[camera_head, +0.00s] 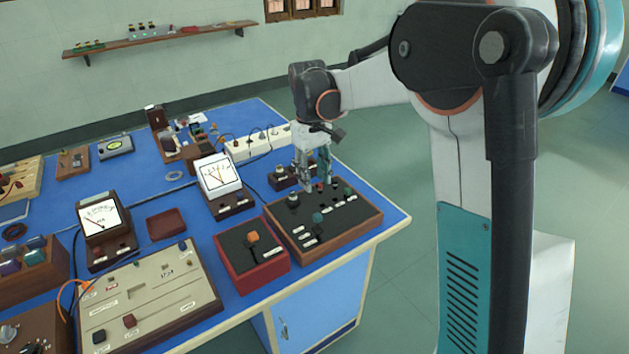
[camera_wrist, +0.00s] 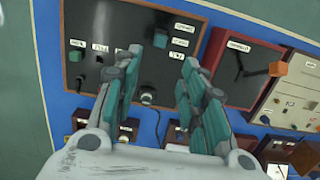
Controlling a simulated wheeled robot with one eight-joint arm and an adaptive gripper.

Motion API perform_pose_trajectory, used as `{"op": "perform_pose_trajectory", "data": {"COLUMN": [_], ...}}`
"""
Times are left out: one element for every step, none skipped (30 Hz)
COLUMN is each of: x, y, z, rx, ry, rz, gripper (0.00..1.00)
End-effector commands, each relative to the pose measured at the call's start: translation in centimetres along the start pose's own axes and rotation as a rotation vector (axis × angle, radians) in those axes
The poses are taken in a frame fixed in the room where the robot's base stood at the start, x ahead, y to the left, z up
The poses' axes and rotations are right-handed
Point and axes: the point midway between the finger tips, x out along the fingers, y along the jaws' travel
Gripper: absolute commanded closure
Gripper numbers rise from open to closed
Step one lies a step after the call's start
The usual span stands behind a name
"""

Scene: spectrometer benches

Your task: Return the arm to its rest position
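My gripper (camera_head: 318,178) points down over the far part of a dark-topped wooden control box (camera_head: 345,222) at the right end of the blue bench. In the wrist view, my gripper (camera_wrist: 162,58) has its two teal-padded fingers spread apart, with nothing held between them. The same control box (camera_wrist: 140,20) lies beyond the fingertips, with a round silver-topped knob (camera_wrist: 147,96) seen in the gap between the fingers. I cannot tell whether a fingertip touches the box. My arm reaches in from the right, bent at the elbow.
A red box with an orange switch (camera_head: 253,237) stands just left of the control box. A white-faced meter (camera_head: 217,173) and a power strip (camera_head: 257,143) are behind. A second meter (camera_head: 101,219) and a beige panel (camera_head: 150,290) stand left. The floor (camera_head: 395,275) right of the bench is clear.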

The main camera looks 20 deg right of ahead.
Motion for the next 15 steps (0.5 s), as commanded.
{"op": "perform_pose_trajectory", "data": {"x": [0.0,0.0,0.0,0.0,0.0,0.0,-0.1,-0.2,-0.5,-0.7,-1.0,-1.6,-2.0,-2.4,-3.1], "y": [0.0,0.0,0.0,0.0,0.0,0.0,0.0,0.0,-0.1,-0.2,-0.2,-0.4,-0.5,-0.6,-0.8], "z": [0.0,0.0,0.0,0.0,0.0,0.0,0.1,0.2,0.5,0.9,1.2,1.9,2.4,3.0,3.9], "rx": [0.000,0.000,0.000,0.000,0.000,0.000,0.001,0.002,0.005,0.008,0.012,0.018,0.024,0.031,0.041], "ry": [0.000,0.000,0.000,0.000,0.000,0.001,0.002,0.005,0.011,0.018,0.026,0.042,0.054,0.069,0.089], "rz": [0.000,0.000,0.000,0.000,0.000,0.000,0.001,0.001,0.003,0.004,0.006,0.010,0.012,0.016,0.020], "gripper": [0.62,0.62,0.62,0.62,0.62,0.62,0.62,0.62,0.62,0.62,0.62,0.62,0.62,0.62,0.62]}}
